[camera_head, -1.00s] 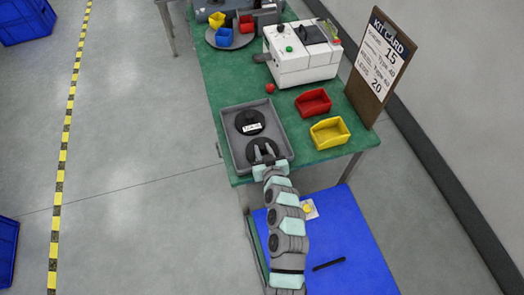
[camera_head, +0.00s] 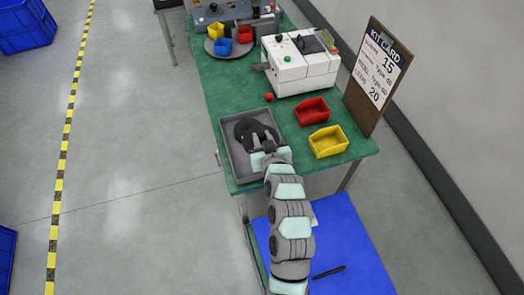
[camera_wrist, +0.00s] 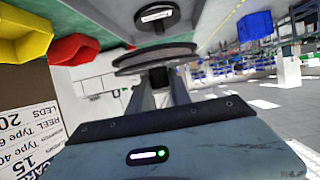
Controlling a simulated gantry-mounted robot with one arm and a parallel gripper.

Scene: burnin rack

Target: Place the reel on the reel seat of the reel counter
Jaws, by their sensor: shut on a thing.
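My gripper (camera_head: 262,140) is over the grey tray (camera_head: 237,166) at the near end of the green bench. It is shut on a black reel (camera_head: 256,128), gripping it by its hub. In the wrist view this reel (camera_wrist: 155,57) is a dark disc seen nearly edge-on beyond the fingers (camera_wrist: 160,90). Another black reel with a white label (camera_wrist: 157,16) lies in the tray behind it; in the head view the held reel and gripper largely cover it. A white machine (camera_head: 298,70) with a green button, possibly the reel counter, stands farther back; I cannot make out its reel seat.
A red bin (camera_head: 311,112) and a yellow bin (camera_head: 328,142) stand right of the tray. A red ball-like knob (camera_head: 269,97) is before the machine. A kit card board (camera_head: 378,75) stands at the right edge. Small bins sit on a round plate (camera_head: 229,50) at the back.

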